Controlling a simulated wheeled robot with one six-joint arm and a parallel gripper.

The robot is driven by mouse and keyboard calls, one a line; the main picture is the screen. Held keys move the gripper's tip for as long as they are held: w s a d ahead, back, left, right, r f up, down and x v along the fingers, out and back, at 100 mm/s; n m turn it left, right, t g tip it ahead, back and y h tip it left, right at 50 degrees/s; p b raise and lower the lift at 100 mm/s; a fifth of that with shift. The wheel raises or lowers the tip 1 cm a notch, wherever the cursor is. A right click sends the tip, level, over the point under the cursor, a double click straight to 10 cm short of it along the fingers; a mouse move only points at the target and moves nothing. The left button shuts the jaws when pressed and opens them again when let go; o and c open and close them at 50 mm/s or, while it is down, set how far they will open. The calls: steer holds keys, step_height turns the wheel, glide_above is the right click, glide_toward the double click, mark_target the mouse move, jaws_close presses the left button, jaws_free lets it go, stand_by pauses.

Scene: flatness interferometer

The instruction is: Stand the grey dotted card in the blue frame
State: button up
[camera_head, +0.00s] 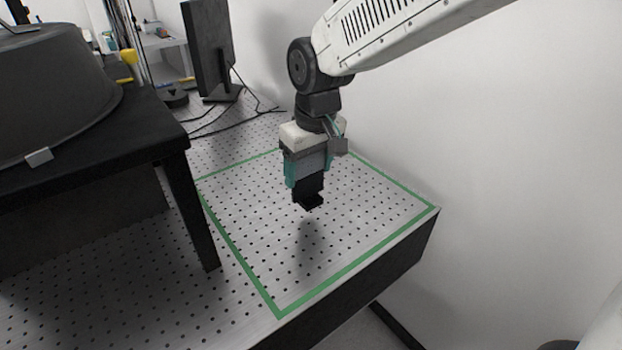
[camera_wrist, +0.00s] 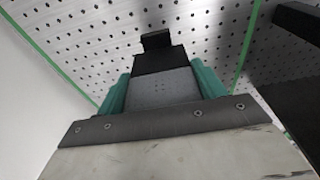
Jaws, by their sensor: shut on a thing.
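My gripper (camera_head: 308,203) hangs over the green-outlined area of the perforated table, with its jaws pointing down. It has teal sides, a grey body and black lower parts. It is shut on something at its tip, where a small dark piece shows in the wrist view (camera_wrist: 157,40). I cannot tell whether this is the grey dotted card, as no card face shows clearly. The tip looks clear of the table, with a soft shadow below it. I see no blue frame in either view.
Green tape (camera_head: 355,265) outlines a mostly bare patch of the perforated table (camera_head: 345,225). A black stand (camera_head: 195,190) with a large dark round housing (camera_head: 55,75) is on the left. A monitor (camera_head: 210,50) and cables are behind. A white wall is close on the right.

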mark_target(311, 173)
steer(key=shift+w+f, duration=0.2)
steer(key=shift+f, duration=0.75)
steer(key=shift+w+f, duration=0.15)
steer(key=shift+f, duration=0.75)
steer(key=shift+f, duration=0.15)
steer(key=o, duration=1.4)
steer(key=shift+o, duration=0.2)
step_height(311, 173, up, 12)
steer(key=s+d, duration=0.1)
steer(key=shift+s, duration=0.25)
steer(key=shift+d, duration=0.2)
